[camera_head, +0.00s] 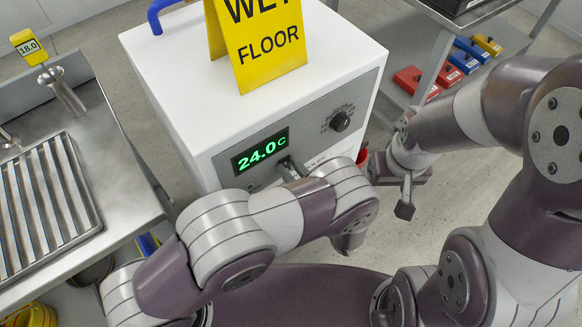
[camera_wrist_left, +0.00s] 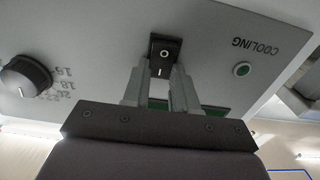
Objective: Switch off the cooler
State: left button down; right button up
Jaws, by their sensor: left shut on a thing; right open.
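The cooler (camera_head: 170,75) is a white box with a grey front panel and a green display (camera_head: 261,151) reading 24.0C. My left gripper (camera_head: 290,168) is at the panel, just right of the display. In the left wrist view, where the panel shows upside down, the left fingers (camera_wrist_left: 160,80) are on either side of a black rocker switch (camera_wrist_left: 163,47), shut on it. The switch carries O and I marks. Its pressed side is hard to tell. A green lamp (camera_wrist_left: 242,69) is near the word COOLING. My right gripper (camera_head: 404,207) is open, right of the cooler, touching nothing visible.
A dial knob (camera_head: 340,121) is on the panel. A yellow wet-floor sign (camera_head: 262,50) stands on the cooler's top. A steel sink bench (camera_head: 105,190) is at left. Coloured bins (camera_head: 415,82) lie on a shelf at upper right.

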pick_arm(q)
jog(key=shift+f+t+y+b, duration=0.6)
jog(key=shift+f+t+b, duration=0.25)
jog(key=shift+b, duration=1.3)
jog(key=shift+s+r+t+y+b, duration=0.1)
jog(key=shift+t+y+b, duration=0.2)
jog(key=shift+t+b, duration=0.05)
jog(key=shift+r, duration=0.35)
jog(key=c, duration=0.9)
grip_release()
